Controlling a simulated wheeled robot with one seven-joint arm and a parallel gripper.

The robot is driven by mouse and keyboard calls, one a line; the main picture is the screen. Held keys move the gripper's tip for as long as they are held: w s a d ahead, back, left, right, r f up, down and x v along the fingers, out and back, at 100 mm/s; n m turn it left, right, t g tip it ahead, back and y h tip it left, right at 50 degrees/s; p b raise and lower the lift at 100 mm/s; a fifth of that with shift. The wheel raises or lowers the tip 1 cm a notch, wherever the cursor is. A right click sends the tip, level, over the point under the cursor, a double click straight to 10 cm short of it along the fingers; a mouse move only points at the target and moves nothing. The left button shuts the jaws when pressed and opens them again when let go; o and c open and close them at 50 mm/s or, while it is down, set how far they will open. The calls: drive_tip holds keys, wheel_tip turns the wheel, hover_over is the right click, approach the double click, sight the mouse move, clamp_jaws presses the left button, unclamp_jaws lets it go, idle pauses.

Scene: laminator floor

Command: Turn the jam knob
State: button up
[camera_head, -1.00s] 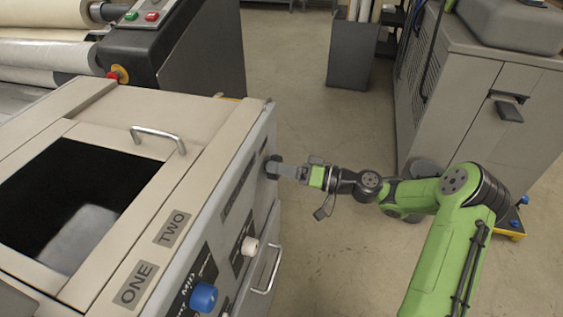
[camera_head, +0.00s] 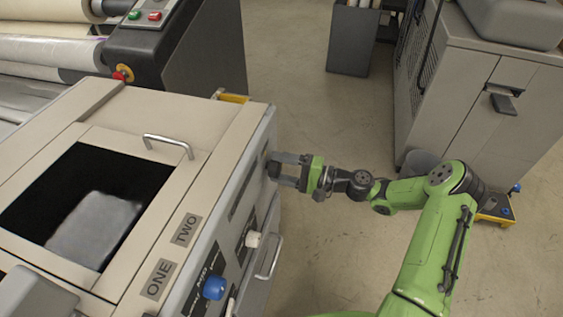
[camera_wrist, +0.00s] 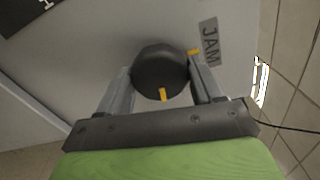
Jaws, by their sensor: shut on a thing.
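The jam knob (camera_wrist: 160,68) is a dark, many-sided knob on the grey machine panel, with a yellow mark on its lower edge in the wrist view. A grey label reading JAM (camera_wrist: 209,41) is beside it, and a small yellow mark (camera_wrist: 193,52) sits on the panel at the knob's edge. My gripper (camera_wrist: 161,82) has one finger on each side of the knob and is shut on it. In the head view my gripper (camera_head: 284,170) reaches the machine's right side panel; the knob there is mostly hidden by the fingers.
On the same panel are a white knob (camera_head: 253,239), a blue knob (camera_head: 214,288) and a metal handle (camera_head: 270,258).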

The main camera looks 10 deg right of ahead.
drive_tip(key=m+p, duration=0.2)
drive_tip(key=m, duration=0.2)
drive_tip(key=shift+r, duration=0.1)
drive_tip(key=shift+f+m+p, duration=0.2)
drive_tip(key=shift+m+p, duration=4.5)
drive_tip(key=shift+m, duration=7.2)
drive_tip(key=o, duration=1.1)
drive_tip(key=shift+c, duration=0.2)
